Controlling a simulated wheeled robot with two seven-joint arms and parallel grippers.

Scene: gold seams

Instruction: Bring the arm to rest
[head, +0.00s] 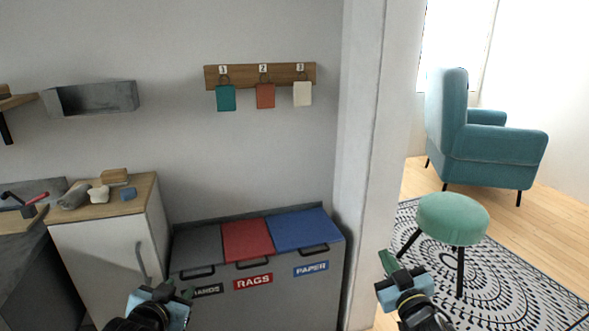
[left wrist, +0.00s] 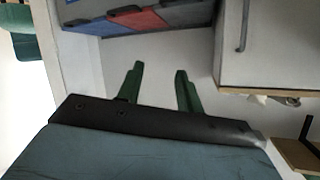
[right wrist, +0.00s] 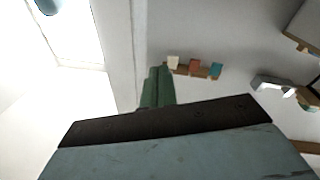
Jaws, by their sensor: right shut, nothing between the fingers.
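My left gripper (head: 176,292) is at the bottom of the head view, in front of the bin cabinet. In the left wrist view its two green fingers (left wrist: 157,88) stand apart with nothing between them. My right gripper (head: 388,264) is at the bottom right of the head view, in front of the wall corner and to the left of the green stool. In the right wrist view its green fingers (right wrist: 157,86) are together and hold nothing. Both grippers are clear of the furniture in the head view.
A bin cabinet (head: 217,296) with grey, red and blue lids stands below a hook rail (head: 210,76) with three hanging cards. A white cabinet (head: 100,252) bears small items at left. A green stool (head: 452,216) and a teal armchair (head: 490,150) stand at right.

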